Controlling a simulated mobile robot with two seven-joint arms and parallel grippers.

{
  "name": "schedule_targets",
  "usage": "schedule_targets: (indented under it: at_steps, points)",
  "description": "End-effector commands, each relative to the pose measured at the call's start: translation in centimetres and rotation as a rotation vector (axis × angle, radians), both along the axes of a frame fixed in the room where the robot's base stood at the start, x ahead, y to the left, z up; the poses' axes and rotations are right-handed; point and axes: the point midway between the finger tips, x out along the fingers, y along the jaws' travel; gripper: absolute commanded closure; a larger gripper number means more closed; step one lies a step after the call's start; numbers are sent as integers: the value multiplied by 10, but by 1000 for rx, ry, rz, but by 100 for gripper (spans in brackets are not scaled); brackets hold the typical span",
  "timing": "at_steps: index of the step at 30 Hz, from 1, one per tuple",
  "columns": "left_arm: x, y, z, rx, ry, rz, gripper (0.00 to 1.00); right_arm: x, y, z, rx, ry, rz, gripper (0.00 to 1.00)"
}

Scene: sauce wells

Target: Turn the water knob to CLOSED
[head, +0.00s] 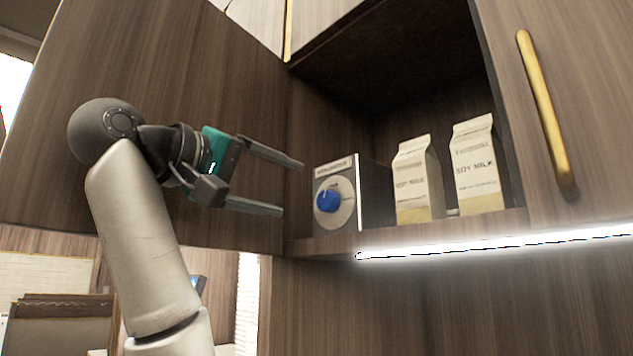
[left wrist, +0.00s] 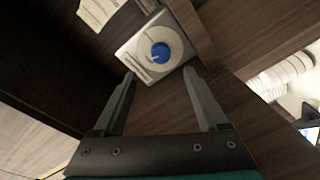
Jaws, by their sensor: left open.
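The water knob (head: 328,200) is a blue knob on a round pale dial, on the front of a small box (head: 336,168) in the open cupboard. The lettering on the box is too small to read surely. In the left wrist view the knob (left wrist: 160,53) lies ahead of the fingers, a little beyond the gap between their tips. My left gripper (head: 292,188) is open and empty, to the left of the knob and apart from it. It also shows in the left wrist view (left wrist: 160,78). My right gripper is not in view.
Two soy milk cartons (head: 412,182) (head: 476,170) stand right of the box on the shelf (head: 440,230). An open cupboard door (head: 190,80) is behind my left arm. A door with a gold handle (head: 545,115) is at the right. A bright light strip (head: 490,243) runs under the shelf.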

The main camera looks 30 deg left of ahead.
Motion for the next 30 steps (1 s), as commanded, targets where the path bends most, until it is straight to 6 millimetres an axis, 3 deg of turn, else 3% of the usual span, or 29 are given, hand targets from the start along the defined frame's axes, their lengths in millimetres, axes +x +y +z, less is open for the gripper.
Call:
schedule_targets:
  at_steps: [15,21,30]
  points:
    - [39,-10,2,-3,6,-2,25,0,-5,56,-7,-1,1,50]
    - [72,-17,0,0,7,-1,25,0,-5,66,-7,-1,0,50]
    - [86,-21,-1,0,3,1,25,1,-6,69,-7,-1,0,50]
